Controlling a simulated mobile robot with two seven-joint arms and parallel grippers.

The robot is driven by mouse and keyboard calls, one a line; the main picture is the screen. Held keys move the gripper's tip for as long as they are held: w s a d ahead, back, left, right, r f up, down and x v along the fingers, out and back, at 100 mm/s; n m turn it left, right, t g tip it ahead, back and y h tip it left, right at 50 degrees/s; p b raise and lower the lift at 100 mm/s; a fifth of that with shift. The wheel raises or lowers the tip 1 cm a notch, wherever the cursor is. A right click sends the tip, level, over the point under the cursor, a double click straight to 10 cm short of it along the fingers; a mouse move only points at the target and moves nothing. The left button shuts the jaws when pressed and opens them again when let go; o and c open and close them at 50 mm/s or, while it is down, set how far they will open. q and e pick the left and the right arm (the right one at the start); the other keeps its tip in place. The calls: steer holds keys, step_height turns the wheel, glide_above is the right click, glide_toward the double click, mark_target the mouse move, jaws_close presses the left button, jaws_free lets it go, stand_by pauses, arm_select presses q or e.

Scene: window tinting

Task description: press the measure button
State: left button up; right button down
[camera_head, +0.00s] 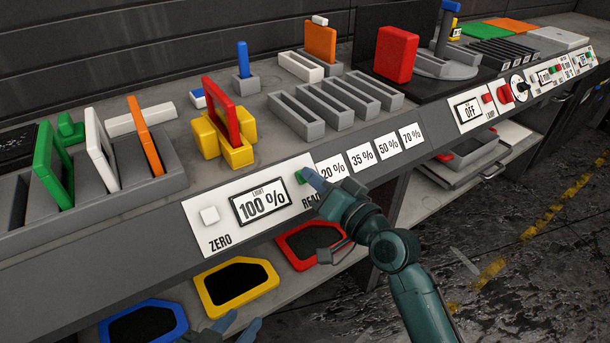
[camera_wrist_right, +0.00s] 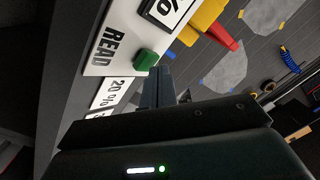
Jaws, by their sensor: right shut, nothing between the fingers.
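The green button (camera_head: 300,177) sits on the white panel (camera_head: 212,238) beside the word READ, which my right gripper partly hides. A display (camera_head: 261,205) on that panel reads LIGHT 100 %. My right gripper (camera_head: 311,179) is shut and empty, its fingertips right at the green button. In the right wrist view the green button (camera_wrist_right: 145,60) is just beyond the shut fingertips (camera_wrist_right: 158,75); I cannot tell whether they touch. My left gripper (camera_head: 236,328) shows at the bottom edge, fingers apart and empty.
A white ZERO button (camera_head: 209,215) is left of the display. A yellow holder (camera_head: 208,138) with a red frame stands behind the panel. Labels from 20 % to 70 % run to the right. Blue, yellow and red frames lie on the lower shelf (camera_head: 187,294).

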steer(key=shift+w+a+f+b, duration=0.2)
steer(key=shift+w+f+b, duration=0.05)
steer(key=shift+f+b, duration=0.05)
stand_by(0.8)
stand_by(0.3)
steer(key=shift+s+d+r+p, duration=0.35)
steer(key=shift+s+r+p, duration=0.25)
steer(key=shift+p, duration=0.2)
steer(key=s+d+r+p, duration=0.1)
steer(key=p, duration=0.1)
steer(key=s+d+r+p, duration=0.1)
steer(key=r+p, duration=0.1)
steer(key=shift+s+r, duration=0.3)
steer(key=shift+s, duration=0.1)
stand_by(0.5)
